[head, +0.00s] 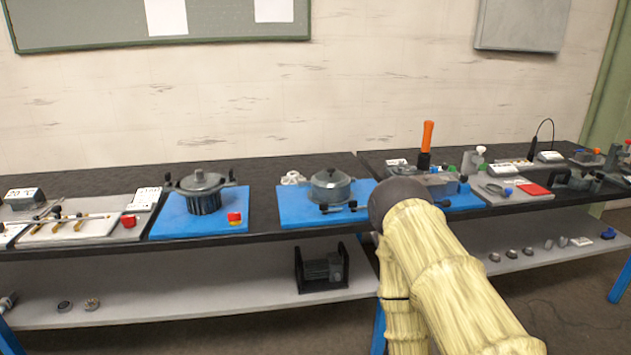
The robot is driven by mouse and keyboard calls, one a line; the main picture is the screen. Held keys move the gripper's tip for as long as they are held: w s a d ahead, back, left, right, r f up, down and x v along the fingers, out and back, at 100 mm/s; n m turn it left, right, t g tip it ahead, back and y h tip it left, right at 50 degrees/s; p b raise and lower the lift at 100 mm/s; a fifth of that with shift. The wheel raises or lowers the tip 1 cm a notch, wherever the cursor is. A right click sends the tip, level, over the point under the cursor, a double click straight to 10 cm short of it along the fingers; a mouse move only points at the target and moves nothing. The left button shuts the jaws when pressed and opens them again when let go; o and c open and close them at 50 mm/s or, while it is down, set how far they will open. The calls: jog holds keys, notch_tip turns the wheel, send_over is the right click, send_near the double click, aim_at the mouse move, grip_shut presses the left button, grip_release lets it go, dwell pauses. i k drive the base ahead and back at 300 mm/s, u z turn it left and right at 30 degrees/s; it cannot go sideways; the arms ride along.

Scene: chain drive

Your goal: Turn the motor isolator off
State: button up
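No switch here is clearly marked as the motor isolator. A small red block on a yellow base (234,218) sits at the front right of the left blue board, and it may be an isolator switch. Another red block (128,221) sits on a grey board further left. Their switch positions are too small to read. My arm reaches in from the lower right over the bench, ending in a dark rounded joint near the right blue board. My gripper's fingers are not visible; the arm hides whatever lies beyond that joint.
Lidded grey pots stand on the left blue board (166,226) and the middle blue board (290,213). An orange-handled tool (427,137) stands upright behind my arm. Small parts crowd the bench's right end. A lower shelf (200,300) holds a black rack (321,268).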

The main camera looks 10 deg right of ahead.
aim_at(234, 218)
jog(key=z, duration=0.85)
jog(key=i, duration=1.7)
jog(key=u, duration=0.85)
